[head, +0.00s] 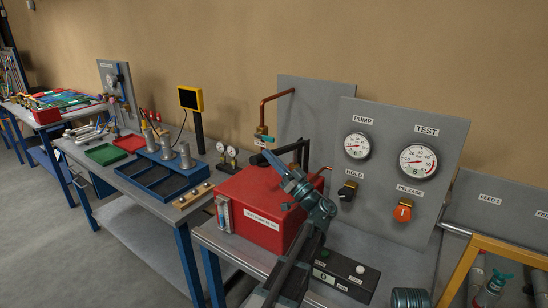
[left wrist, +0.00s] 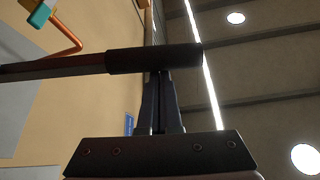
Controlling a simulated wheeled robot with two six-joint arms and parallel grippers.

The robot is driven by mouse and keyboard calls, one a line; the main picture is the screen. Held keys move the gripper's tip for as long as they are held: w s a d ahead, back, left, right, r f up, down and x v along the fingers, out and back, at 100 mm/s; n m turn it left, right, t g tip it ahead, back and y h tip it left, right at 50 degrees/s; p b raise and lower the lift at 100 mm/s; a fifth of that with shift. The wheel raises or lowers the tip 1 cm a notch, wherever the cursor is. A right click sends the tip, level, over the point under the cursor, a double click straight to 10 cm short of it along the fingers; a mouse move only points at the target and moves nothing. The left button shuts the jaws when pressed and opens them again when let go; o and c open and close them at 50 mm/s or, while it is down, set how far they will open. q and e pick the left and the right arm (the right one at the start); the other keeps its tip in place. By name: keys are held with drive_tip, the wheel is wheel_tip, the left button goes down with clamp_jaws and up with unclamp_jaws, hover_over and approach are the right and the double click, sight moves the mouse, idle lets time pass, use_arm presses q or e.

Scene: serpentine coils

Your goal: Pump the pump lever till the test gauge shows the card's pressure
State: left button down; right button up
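The red test pump box (head: 258,205) stands on the bench, with a black lever (head: 293,147) above it. My left gripper (head: 268,155) reaches up over the box beside the lever. In the left wrist view, the lever's thick black grip (left wrist: 150,58) crosses at the tips of my left fingers (left wrist: 161,78). The fingers are together and appear to touch the grip, not to wrap it. The test gauge (head: 417,161) and pump gauge (head: 357,145) sit on a grey panel; their readings are too small to read surely. I cannot make out the card. My right gripper is out of view.
Below the gauges are a black hold knob (head: 347,190) and an orange release knob (head: 403,210). A copper pipe (head: 277,97) with a teal valve rises behind the box. A black box (head: 343,277) lies in front. A second bench (head: 120,175) holds trays and small gauges.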

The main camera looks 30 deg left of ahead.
use_arm(q)
drive_tip(key=shift+n+g, duration=0.6)
drive_tip(key=shift+n, duration=0.3)
drive_tip(key=shift+s+f+b, duration=0.2)
drive_tip(key=shift+f+b, duration=0.9)
drive_tip(key=shift+f, duration=0.3)
drive_tip(key=shift+s+f+b, duration=0.2)
drive_tip(key=shift+f+b, duration=0.9)
drive_tip(key=shift+f, duration=0.25)
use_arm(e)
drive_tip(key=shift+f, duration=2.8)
use_arm(q)
wheel_tip(320, 180, up, 5)
drive_tip(key=p, duration=0.5)
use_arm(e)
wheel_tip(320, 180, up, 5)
use_arm(q)
drive_tip(key=w+b+v, duration=0.1)
drive_tip(key=b+v, duration=0.5)
drive_tip(key=v, duration=0.5)
drive_tip(key=shift+s+f, duration=0.25)
drive_tip(key=shift+f, duration=0.1)
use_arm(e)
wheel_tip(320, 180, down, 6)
use_arm(q)
drive_tip(key=c, duration=1.6)
unclamp_jaws()
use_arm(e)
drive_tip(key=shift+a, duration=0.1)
